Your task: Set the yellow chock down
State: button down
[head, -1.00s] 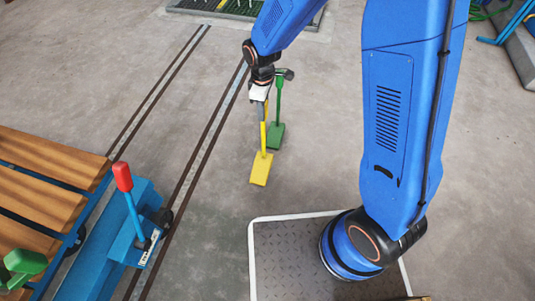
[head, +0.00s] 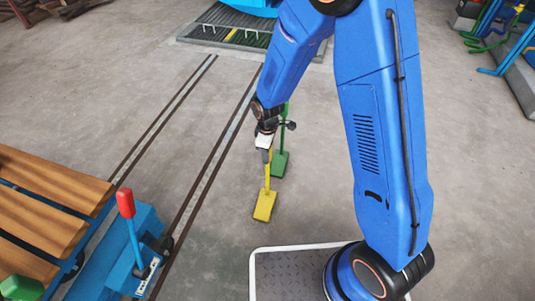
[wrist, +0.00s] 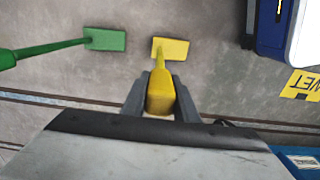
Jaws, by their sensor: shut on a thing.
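The yellow chock (head: 265,205) has a wedge-like block at its foot and an upright yellow handle. My gripper (head: 266,152) is shut on the top of that handle. In the wrist view, the grey fingers of my gripper (wrist: 161,95) close on both sides of the handle, and the yellow block (wrist: 171,48) shows beyond it. The block is at or just above the concrete floor; I cannot tell whether it touches. A green chock (head: 280,164) with a green handle stands just behind it, apart from it; it also shows in the wrist view (wrist: 105,39).
Two floor rails (head: 205,170) run to the left of the chock. A blue cart with wooden slats (head: 45,190) and a red-knobbed lever (head: 126,203) stands at the left. My tread-plate base is at the bottom. Bare floor surrounds the chocks.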

jog(key=c, duration=1.4)
grip_release()
jog(key=shift+f, duration=0.1)
notch_tip(320, 180, up, 12)
jog(key=shift+r, duration=0.15)
jog(key=shift+r, duration=0.1)
